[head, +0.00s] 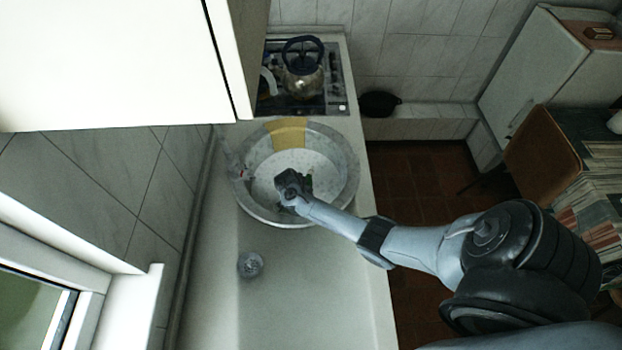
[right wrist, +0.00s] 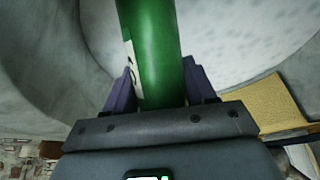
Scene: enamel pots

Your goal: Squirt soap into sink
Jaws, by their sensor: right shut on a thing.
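My right gripper (head: 292,187) is over the inside of a wide round metal basin (head: 346,180). It is shut on a green soap bottle (right wrist: 155,60). In the right wrist view the bottle stands between the two dark fingers (right wrist: 160,88), with a pale label on its left side. In the head view the hand hides most of the bottle. The bottle's far end is cut off in the wrist view, so I cannot tell its opening. The pale sink (head: 310,290) with a round drain-like piece (head: 250,264) lies in front of the basin. My left gripper is not in view.
A yellow patch (head: 288,132) is at the basin's far side. A stove with a kettle (head: 303,80) stands behind the basin, and a dark pan (head: 379,103) sits right of it. A white cabinet (head: 110,60) overhangs the upper left. The sink's front part is clear.

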